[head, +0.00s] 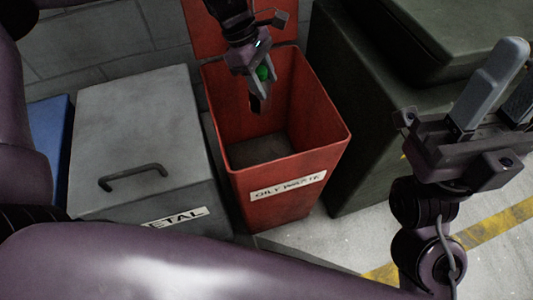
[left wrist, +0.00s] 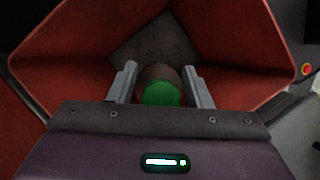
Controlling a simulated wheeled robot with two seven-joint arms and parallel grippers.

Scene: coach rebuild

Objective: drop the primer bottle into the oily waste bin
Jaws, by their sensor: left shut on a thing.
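The red oily waste bin (head: 335,142) stands open at the centre of the head view, with a white label on its front. My left gripper (head: 259,92) is over the bin's opening, pointing down. It is shut on the primer bottle (head: 263,73), which shows a green end and a dark body. In the left wrist view the bottle (left wrist: 160,90) sits between the two fingers, with the bin's red walls (left wrist: 235,45) around it and the dark bin floor beyond. My right gripper (head: 505,95) is at the right edge, pointing up, partly cut off; its jaw state is unclear.
A grey lidded metal bin (head: 140,120) with a handle stands left of the red bin. A blue bin (head: 50,130) is partly seen farther left. A dark cabinet (head: 365,110) stands close on the right. Floor with a yellow stripe (head: 490,228) is at lower right.

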